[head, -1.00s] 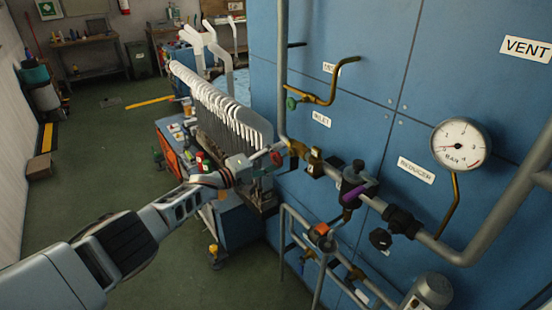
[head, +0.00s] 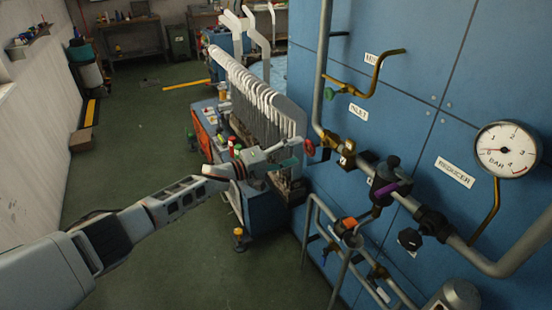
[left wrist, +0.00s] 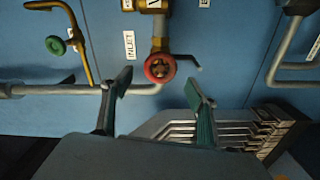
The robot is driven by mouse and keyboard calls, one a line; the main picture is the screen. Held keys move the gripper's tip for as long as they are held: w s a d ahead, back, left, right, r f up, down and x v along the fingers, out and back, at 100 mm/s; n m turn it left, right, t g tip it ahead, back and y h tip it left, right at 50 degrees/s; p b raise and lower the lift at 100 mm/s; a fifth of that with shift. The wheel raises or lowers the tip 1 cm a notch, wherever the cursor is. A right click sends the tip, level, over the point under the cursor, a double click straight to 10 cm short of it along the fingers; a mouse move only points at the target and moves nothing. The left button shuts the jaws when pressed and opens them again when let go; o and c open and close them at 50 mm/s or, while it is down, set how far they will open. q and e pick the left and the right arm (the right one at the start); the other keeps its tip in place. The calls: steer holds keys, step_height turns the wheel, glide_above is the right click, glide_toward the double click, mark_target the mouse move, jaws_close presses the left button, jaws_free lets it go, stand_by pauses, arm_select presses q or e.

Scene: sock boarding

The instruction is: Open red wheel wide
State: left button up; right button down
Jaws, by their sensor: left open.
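The red wheel (head: 310,147) is a small round handwheel on the brass valve at the left end of the pipe on the blue wall. In the left wrist view the red wheel (left wrist: 160,68) faces me, centred between and just beyond my fingertips. My left gripper (head: 291,150) is open, its fingers pointing at the wheel from the left. In the left wrist view the two green-padded fingers of my left gripper (left wrist: 158,82) stand well apart with nothing between them; they do not appear to touch the wheel. My right gripper is not in view.
A brass pipe with a green wheel (head: 329,94) is above the red one. The purple-marked valve (head: 388,185) and pressure gauge (head: 507,150) are to the right. Green floor is free at left.

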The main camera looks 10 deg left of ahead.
arm_select(q)
steer(key=v, duration=0.6)
steer(key=s+d+f+m+t+y, duration=0.25)
steer(key=s+f+y, duration=0.25)
steer(key=s+f, duration=1)
steer(key=s+a+f+m+g+y, duration=0.1)
steer(key=s+a+f, duration=0.3)
steer(key=s, duration=0.4)
steer(key=s+a+f+m+y, duration=0.3)
steer(key=s+a+f+y, duration=0.1)
steer(key=s, duration=0.4)
steer(key=s+a+f+m+g+y, duration=0.1)
steer(key=s+a+f+m+y, duration=0.1)
steer(key=s+a+f, duration=0.3)
steer(key=s+a, duration=0.1)
steer(key=s, duration=0.3)
steer(key=shift+a+f+g+y, duration=0.25)
steer(key=shift+a+g+y, duration=0.05)
steer(key=shift+g, duration=0.05)
